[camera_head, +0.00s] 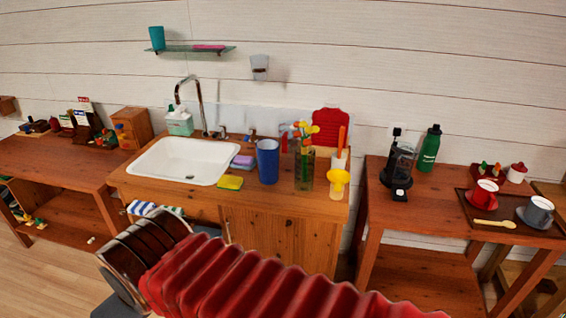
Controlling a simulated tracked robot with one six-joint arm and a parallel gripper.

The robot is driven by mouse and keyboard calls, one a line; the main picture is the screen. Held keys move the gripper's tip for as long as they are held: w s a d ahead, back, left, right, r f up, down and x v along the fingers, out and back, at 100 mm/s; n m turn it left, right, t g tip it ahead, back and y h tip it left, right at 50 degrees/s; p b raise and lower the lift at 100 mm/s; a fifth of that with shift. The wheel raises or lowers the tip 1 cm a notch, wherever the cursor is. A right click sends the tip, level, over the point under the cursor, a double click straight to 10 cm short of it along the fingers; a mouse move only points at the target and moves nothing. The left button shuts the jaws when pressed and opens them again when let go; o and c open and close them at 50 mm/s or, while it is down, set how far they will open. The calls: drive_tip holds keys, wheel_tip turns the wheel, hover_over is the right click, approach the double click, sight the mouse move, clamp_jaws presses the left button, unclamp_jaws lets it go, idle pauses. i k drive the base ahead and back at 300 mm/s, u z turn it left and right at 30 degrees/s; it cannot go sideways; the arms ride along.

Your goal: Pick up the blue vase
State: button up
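A tall blue vase-like vessel (267,161) stands upright on the wooden sink counter (265,197), right of the white basin. It looks like a plain tumbler with a slightly wider top. A glass vase with flowers (304,165) stands close to its right. My arm, with a red ribbed sleeve and a dark banded section, crosses the lower foreground in front of the counter. My gripper's fingers do not show.
A yellow-green sponge (230,183) and stacked cloths or sponges (243,162) lie left of the vessel, by the sink (180,160). A faucet (190,100) rises behind. A right table (425,200) holds a coffee maker (400,165), green bottle (430,148) and cups.

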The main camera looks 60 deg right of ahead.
sight(268, 163)
drive_tip(key=z, duration=0.4)
drive_tip(key=i, duration=0.5)
drive_tip(key=z, duration=0.6)
drive_tip(key=i, duration=0.5)
drive_tip(key=z, duration=0.35)
